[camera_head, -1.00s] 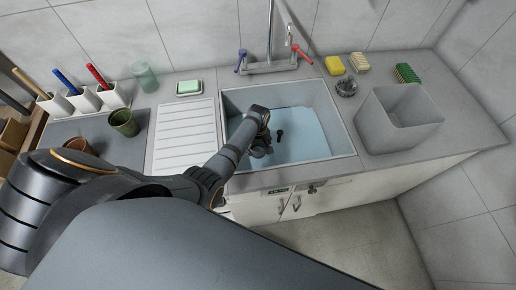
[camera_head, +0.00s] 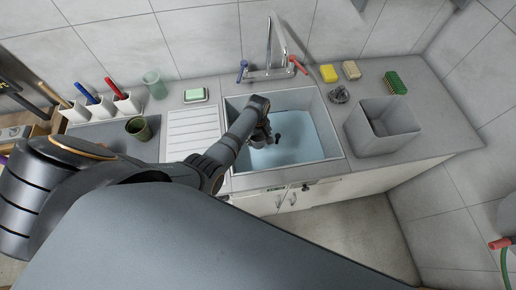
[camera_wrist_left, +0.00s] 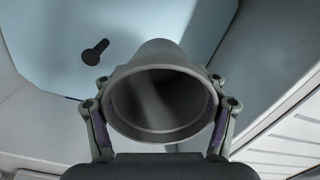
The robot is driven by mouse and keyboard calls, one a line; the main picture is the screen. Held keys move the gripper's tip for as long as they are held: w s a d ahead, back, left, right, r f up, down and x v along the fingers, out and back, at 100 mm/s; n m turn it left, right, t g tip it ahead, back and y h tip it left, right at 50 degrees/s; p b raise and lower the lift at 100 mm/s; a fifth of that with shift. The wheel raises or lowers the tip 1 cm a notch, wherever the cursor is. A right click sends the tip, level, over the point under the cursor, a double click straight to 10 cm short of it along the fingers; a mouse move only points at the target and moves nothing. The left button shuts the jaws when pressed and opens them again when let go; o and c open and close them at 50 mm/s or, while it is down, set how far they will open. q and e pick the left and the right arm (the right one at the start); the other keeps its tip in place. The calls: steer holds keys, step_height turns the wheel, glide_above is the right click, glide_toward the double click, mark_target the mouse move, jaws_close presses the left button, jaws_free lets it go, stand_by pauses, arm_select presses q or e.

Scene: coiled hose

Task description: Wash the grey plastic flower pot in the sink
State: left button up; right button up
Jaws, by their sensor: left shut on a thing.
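The grey plastic flower pot (camera_wrist_left: 122,92) is held mouth toward the camera in the left wrist view, with a finger on each side of its rim. My left gripper (camera_wrist_left: 160,108) is shut on it. In the head view my left gripper (camera_head: 260,138) is inside the sink (camera_head: 337,124), toward its left side, and the pot is mostly hidden there by the gripper and wrist. The sink basin holds a pale blue surface that looks like water (camera_head: 312,132). A small dark plug-like piece (camera_wrist_left: 95,52) shows beside the pot. My right gripper is not in view.
A faucet (camera_head: 270,50) with blue and red handles stands behind the sink. A grey bin (camera_head: 383,128), yellow sponge (camera_head: 328,73), green brush (camera_head: 396,82) and dark scourer (camera_head: 339,94) are at right. Green soap (camera_head: 196,95), a drainboard (camera_head: 190,130) and a dark green pot (camera_head: 138,128) are at left.

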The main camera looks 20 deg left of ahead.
arm_select(q)
steer(key=shift+r+p, duration=0.45)
steer(key=shift+r, duration=0.45)
steer(key=shift+r+b, duration=0.15)
steer(key=shift+b, duration=0.2)
step_height(320, 180, up, 7)
stand_by(0.8)
